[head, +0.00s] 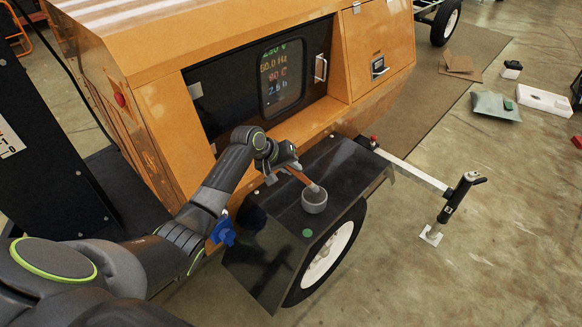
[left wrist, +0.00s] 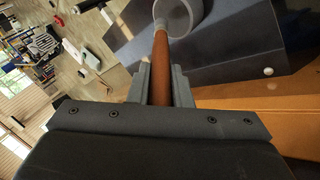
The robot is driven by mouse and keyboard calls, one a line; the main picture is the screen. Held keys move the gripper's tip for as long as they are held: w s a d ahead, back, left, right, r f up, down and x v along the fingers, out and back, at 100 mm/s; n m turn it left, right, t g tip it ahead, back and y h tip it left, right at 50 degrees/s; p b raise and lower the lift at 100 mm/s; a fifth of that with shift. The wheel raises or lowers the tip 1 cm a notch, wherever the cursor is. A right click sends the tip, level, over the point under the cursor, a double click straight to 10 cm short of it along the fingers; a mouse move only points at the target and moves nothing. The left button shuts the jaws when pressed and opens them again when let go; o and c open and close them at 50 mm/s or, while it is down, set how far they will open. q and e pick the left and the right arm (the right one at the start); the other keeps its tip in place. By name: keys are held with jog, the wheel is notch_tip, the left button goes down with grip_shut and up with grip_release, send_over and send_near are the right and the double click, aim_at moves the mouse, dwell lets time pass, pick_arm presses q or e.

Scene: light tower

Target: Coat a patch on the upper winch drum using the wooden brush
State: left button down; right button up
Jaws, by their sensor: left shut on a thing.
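My left gripper (head: 287,168) is shut on the brown handle of the wooden brush (head: 301,178). The brush slants down, its lower end at a small grey cup (head: 315,204) on the dark fender. In the left wrist view the handle (left wrist: 161,62) runs out between the fingers to the cup (left wrist: 186,14). The bristles are hidden in or behind the cup rim, so I cannot tell whether they touch the bottom. I cannot make out the winch drum in either view. My right gripper is not in view.
The dark fender (head: 262,262) lies over a wheel beside the orange generator housing (head: 160,130). A blue part (head: 223,231) is at the fender's left. A jack post (head: 458,200) stands at the right. A dark upright panel (head: 40,150) is at far left.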

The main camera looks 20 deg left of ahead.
pick_arm(q)
jog(key=shift+f+b, duration=0.3)
jog(key=shift+f, duration=0.5)
dwell(0.7)
jog(key=shift+s+f+p, duration=0.1)
jog(key=shift+s+p, duration=0.05)
jog(key=shift+p, duration=0.2)
dwell(1.6)
notch_tip(320, 180, up, 7)
jog(key=p, duration=0.8)
dwell(0.8)
